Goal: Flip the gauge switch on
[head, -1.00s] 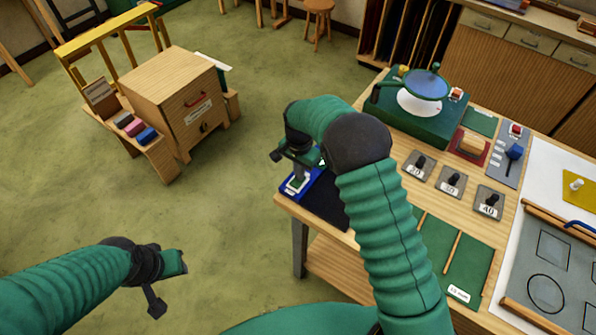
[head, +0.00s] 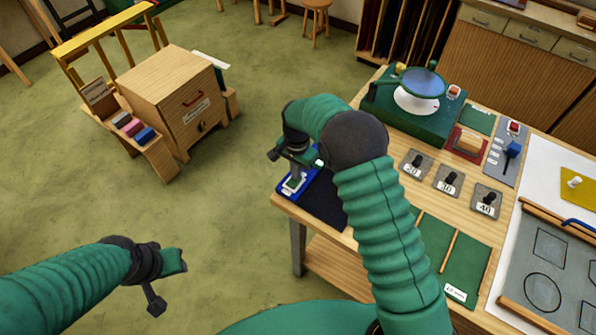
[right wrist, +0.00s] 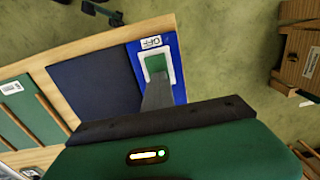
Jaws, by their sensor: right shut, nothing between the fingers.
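The gauge switch is a blue plate (right wrist: 176,72) with a green rocker (right wrist: 158,63) in a white frame, beside a dark mat at the table corner. An OFF label shows at one end in the right wrist view. My right gripper (right wrist: 156,88) is shut and empty, its fingertips over the near end of the rocker; I cannot tell whether they touch it. In the head view the right gripper (head: 297,174) points down at the blue plate (head: 286,188) and hides part of it. My left gripper (head: 157,298) hangs over the floor, away from the table; its jaw state is unclear.
The dark mat (head: 326,207) lies beside the switch. A green machine with a round dish (head: 419,98) stands at the table's back. Several numbered knob plates (head: 448,182) sit right of my right arm. Open floor lies left of the table.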

